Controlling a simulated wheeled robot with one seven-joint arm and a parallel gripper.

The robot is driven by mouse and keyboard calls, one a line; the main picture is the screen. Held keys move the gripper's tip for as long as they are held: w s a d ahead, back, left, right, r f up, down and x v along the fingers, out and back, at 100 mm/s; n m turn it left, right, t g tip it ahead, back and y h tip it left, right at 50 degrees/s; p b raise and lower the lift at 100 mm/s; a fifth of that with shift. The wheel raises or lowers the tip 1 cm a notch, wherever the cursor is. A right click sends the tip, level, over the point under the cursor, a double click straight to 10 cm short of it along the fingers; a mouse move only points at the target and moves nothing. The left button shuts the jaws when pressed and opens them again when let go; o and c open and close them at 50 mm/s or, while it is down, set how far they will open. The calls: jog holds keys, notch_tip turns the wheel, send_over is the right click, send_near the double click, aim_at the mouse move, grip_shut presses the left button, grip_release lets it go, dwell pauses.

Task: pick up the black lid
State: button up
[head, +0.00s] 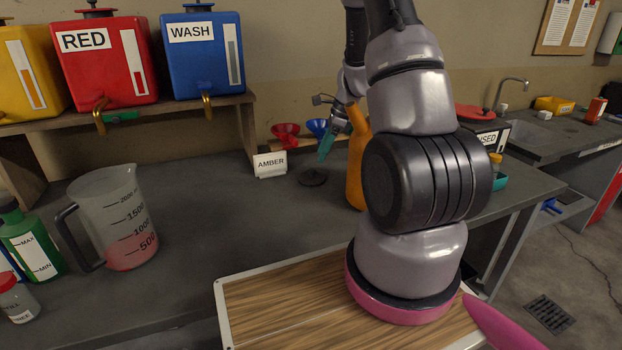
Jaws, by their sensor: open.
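The black lid (312,177) is a small dark disc with a raised middle. It lies flat on the grey worktop in the head view, just in front of and right of the AMBER sign. My gripper (325,156) is above the lid and slightly to its right, with teal fingertips pointing down. The fingers are open and look apart from the lid. The far finger is hard to make out at this size. My arm covers part of the bench to the right.
An orange bottle (357,160) stands close to the right of my gripper. The AMBER sign (270,164) is left of the lid, with red (286,135) and blue funnels (318,127) behind. A measuring jug (112,215) stands on the left. The worktop between jug and lid is clear.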

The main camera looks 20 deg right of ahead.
aim_at(312, 170)
jog(key=x, duration=0.6)
jog(key=shift+a+f, duration=0.25)
jog(key=shift+a, duration=0.1)
grip_shut()
